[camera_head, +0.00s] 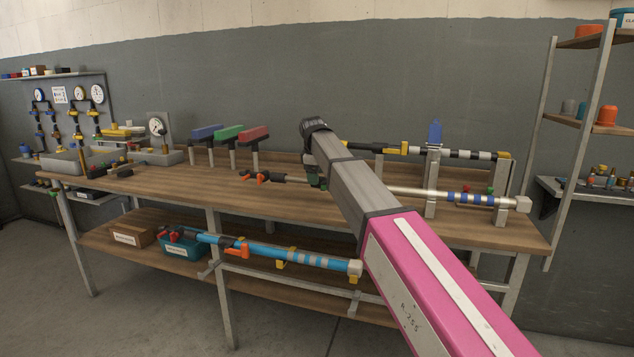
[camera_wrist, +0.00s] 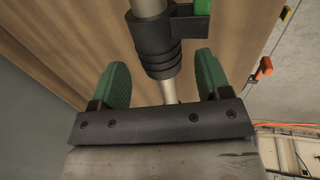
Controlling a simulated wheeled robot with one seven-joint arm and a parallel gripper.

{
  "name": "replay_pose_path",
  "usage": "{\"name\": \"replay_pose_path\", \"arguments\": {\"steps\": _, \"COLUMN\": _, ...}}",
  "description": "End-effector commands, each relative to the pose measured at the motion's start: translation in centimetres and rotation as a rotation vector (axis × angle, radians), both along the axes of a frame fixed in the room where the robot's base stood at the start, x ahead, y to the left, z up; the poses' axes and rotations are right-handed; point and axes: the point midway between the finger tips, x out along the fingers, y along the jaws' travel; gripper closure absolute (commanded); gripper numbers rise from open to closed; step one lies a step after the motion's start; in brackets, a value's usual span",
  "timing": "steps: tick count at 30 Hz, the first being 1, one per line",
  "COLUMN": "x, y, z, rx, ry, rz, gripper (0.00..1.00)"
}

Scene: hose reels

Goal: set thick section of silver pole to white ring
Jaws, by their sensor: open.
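The silver pole (camera_head: 408,191) lies roughly level above the workbench, with a black handle and orange-red parts at its left end. Blue bands with pale gaps mark its right part; I cannot single out the white ring. In the wrist view, its thick silver section (camera_wrist: 148,8) enters a black collar (camera_wrist: 158,45) with a green lever (camera_wrist: 202,6), and a thinner section (camera_wrist: 168,90) comes out below. My gripper (camera_wrist: 160,66) is open, its green fingers either side of the collar and apart from it. In the head view my arm partly hides the gripper (camera_head: 314,181) and the collar.
A black pole with white bands (camera_head: 480,155) is held behind, near an upright support with a blue top (camera_head: 434,133). Blue, green and red T-shaped handles (camera_head: 228,132) stand at the back left. A shelf rack (camera_head: 590,120) stands at right.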

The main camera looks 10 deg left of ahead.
Motion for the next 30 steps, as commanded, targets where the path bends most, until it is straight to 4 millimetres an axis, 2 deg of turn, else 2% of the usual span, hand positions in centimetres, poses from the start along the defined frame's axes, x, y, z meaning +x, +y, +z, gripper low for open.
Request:
{"name": "replay_pose_path", "arguments": {"steps": 3, "x": 0.4, "y": 0.0, "z": -1.7, "rx": 0.000, "ry": 0.001, "rz": 0.000, "gripper": 0.29}}
{"name": "replay_pose_path", "arguments": {"steps": 7, "x": 0.7, "y": -0.1, "z": -2.6, "rx": 0.000, "ry": 0.000, "rz": 0.000, "gripper": 0.29}}
{"name": "replay_pose_path", "arguments": {"steps": 18, "x": 0.9, "y": -0.1, "z": -3.1, "rx": 0.000, "ry": -0.001, "rz": 0.000, "gripper": 0.29}}
{"name": "replay_pose_path", "arguments": {"steps": 20, "x": 0.9, "y": -0.1, "z": -3.1, "rx": 0.000, "ry": -0.001, "rz": 0.000, "gripper": 0.46}}
{"name": "replay_pose_path", "arguments": {"steps": 24, "x": 0.9, "y": -0.1, "z": -3.1, "rx": 0.000, "ry": -0.001, "rz": 0.000, "gripper": 0.91}}
{"name": "replay_pose_path", "arguments": {"steps": 25, "x": 0.8, "y": -0.1, "z": -3.1, "rx": 0.000, "ry": 0.000, "rz": 0.000, "gripper": 0.98}}
{"name": "replay_pose_path", "arguments": {"steps": 30, "x": 1.0, "y": 0.6, "z": -3.1, "rx": 0.000, "ry": 0.000, "rz": 0.001, "gripper": 0.98}}
